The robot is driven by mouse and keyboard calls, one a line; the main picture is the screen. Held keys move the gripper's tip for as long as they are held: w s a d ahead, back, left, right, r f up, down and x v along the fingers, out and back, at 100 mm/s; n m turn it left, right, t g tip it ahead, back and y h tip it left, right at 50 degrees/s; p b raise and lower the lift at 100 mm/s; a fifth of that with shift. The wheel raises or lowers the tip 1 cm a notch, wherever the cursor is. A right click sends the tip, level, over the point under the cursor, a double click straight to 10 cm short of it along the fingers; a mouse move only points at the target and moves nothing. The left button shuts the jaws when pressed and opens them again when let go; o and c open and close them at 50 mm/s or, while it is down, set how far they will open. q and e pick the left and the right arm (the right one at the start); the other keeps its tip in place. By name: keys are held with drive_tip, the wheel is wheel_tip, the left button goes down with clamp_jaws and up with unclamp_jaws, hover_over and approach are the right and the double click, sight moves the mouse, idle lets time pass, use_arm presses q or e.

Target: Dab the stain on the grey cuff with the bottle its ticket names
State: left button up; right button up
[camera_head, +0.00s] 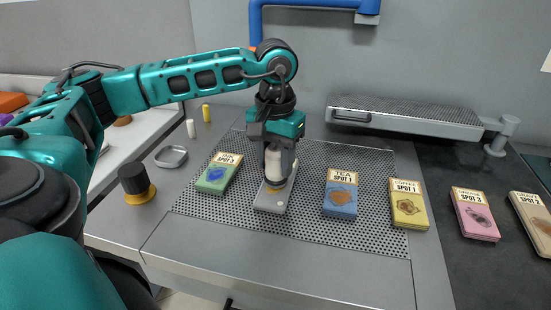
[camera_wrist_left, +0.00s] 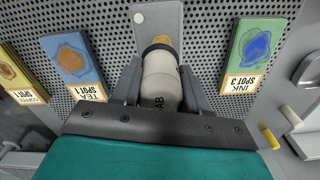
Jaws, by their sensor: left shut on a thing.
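My left gripper (camera_head: 279,150) is shut on a pale bottle (camera_head: 272,163) with an amber end pointing down. The bottle also shows in the wrist view (camera_wrist_left: 161,85), with only the letters "AB" readable. Its amber end is over a narrow light grey piece (camera_head: 270,202), which seems to be the grey cuff, on the perforated board. I cannot tell whether they touch. A small pale dot shows on the grey piece in the wrist view (camera_wrist_left: 155,18). Any stain or ticket on it is hidden by the bottle and gripper. My right gripper is out of view.
On the board, a green "INK SPOT 3" block (camera_head: 216,179) lies left and a blue "TEA SPOT 1" block (camera_head: 340,203) right. Yellow (camera_head: 409,211), pink (camera_head: 478,222) and tan (camera_head: 532,227) blocks lie farther right. A black-and-amber object (camera_head: 136,183) and metal dish (camera_head: 171,156) stand left.

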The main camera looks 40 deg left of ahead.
sight(276, 148)
use_arm(q)
drive_tip(key=shift+f+b, duration=0.55)
drive_tip(key=shift+f, duration=0.1)
idle(1.5)
drive_tip(key=shift+r, duration=0.1)
drive_tip(key=shift+r+p, duration=2.55)
drive_tip(key=shift+r, duration=1)
drive_tip(key=shift+f, duration=0.1)
